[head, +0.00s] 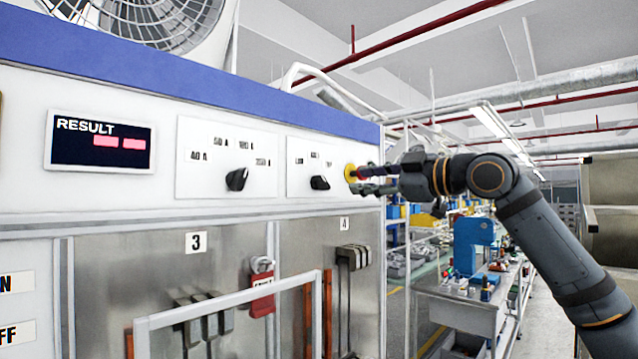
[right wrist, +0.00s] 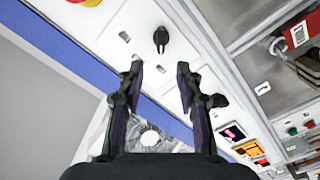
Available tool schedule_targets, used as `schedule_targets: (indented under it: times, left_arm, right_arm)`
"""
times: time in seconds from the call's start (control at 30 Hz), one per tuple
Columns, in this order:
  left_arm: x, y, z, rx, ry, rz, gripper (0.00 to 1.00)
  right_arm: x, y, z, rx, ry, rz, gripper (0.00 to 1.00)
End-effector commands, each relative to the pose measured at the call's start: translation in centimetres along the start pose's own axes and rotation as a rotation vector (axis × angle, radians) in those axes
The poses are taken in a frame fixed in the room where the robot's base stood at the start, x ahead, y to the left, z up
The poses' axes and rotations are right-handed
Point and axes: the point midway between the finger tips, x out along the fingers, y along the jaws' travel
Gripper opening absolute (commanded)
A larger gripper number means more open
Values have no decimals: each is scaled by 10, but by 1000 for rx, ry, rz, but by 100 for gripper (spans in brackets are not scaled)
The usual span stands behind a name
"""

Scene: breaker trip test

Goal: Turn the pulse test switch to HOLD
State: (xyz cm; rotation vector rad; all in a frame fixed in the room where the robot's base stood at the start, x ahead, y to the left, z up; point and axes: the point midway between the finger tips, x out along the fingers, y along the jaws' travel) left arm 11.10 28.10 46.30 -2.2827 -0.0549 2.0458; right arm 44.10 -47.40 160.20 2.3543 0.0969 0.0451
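The pulse test switch looks to be the black rotary knob (head: 319,182) on the right-hand white plate of the panel in the head view. Its small labels are too blurred to read, and I cannot tell which one it points at. In the right wrist view the black knob (right wrist: 161,38) shows beyond the gap between my fingertips, apart from them. My right gripper (head: 368,180) is open and empty, in front of the panel's right end by the emergency stop. In the wrist view the right gripper (right wrist: 158,72) has its fingers spread. My left gripper is not in view.
A red and yellow emergency stop (head: 351,173) is right of the knob, partly behind my gripper. A second black knob (head: 237,179) with ampere labels and a RESULT display (head: 100,142) are to the left. Below are breaker levers (head: 353,257), a red-tagged padlock (head: 262,290) and a white frame (head: 235,308).

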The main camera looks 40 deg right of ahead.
Motion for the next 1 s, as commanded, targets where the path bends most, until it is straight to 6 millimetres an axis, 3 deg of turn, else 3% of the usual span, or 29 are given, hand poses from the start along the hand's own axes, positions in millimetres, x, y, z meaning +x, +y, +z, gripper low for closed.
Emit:
schedule_targets:
  times: [0.1, 0.23, 0.5, 0.63, 0.9, 1.0]
  left_arm:
    - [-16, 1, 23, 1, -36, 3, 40]
    - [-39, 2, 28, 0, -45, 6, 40]
    - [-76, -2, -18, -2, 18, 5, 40]
    - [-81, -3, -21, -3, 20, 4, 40]
    - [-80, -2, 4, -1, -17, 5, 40]
    - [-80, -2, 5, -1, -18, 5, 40]
  right_arm:
    - [17, 2, -3, 2, -2, -6, 36]
    - [47, 4, -6, 1, -3, -8, 36]
    - [93, 3, -4, 1, -2, -5, 36]
    - [101, 1, -2, 1, -1, -3, 36]
    - [103, -1, 0, 1, 1, -2, 36]
    - [103, -1, 0, 1, 1, -2, 25]
